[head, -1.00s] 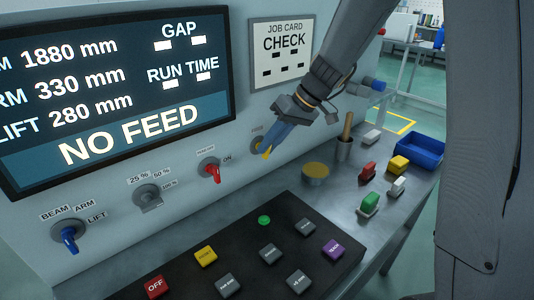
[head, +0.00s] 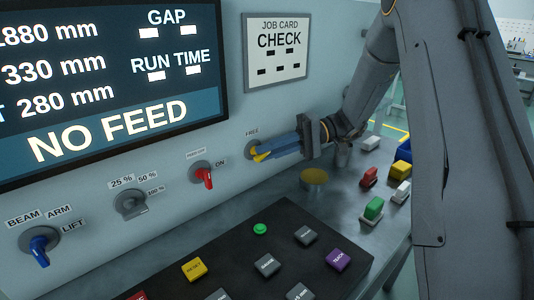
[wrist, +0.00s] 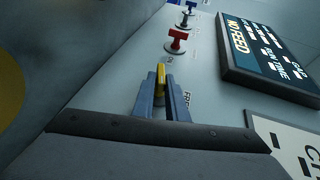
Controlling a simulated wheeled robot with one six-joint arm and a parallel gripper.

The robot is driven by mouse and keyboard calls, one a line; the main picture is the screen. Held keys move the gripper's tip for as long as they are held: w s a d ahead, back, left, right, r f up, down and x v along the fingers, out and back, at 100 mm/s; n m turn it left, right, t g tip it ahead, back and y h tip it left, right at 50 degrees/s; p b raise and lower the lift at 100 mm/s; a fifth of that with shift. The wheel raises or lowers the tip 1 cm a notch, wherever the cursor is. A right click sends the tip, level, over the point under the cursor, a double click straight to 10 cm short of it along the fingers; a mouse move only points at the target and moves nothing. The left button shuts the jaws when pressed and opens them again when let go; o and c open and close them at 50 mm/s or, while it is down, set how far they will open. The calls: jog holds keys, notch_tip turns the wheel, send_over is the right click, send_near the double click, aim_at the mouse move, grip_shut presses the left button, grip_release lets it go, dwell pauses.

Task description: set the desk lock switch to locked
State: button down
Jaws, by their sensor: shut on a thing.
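The lock switch is a yellow knob (head: 262,155) on a round base on the panel, under a label reading FREE. The rest of its label is hidden by my gripper. My gripper (head: 268,152) reaches it from the right, with its blue fingers shut on the yellow knob. In the wrist view the yellow knob (wrist: 161,76) sits between the two fingertips (wrist: 161,90). In the head view the knob slants down to the left.
A red switch (head: 206,177), a grey selector (head: 131,203) and a blue selector (head: 40,249) line the panel to the left. A dark button console (head: 225,250) lies below. Several coloured blocks, including a green one (head: 373,208), and a round yellow-topped thing (head: 315,178) sit on the desk.

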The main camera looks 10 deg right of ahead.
jog(key=shift+s+f+m+g+y+b, duration=0.15)
jog(key=shift+f+m+g+y+b, duration=0.2)
jog(key=shift+y, duration=0.85)
jog(key=c, duration=1.8)
grip_release()
jog(key=shift+a, duration=0.1)
jog(key=shift+c, duration=0.2)
jog(key=shift+d, duration=0.25)
jog(key=b+v, duration=0.1)
jog(key=v, duration=0.6)
jog(key=shift+d, duration=0.2)
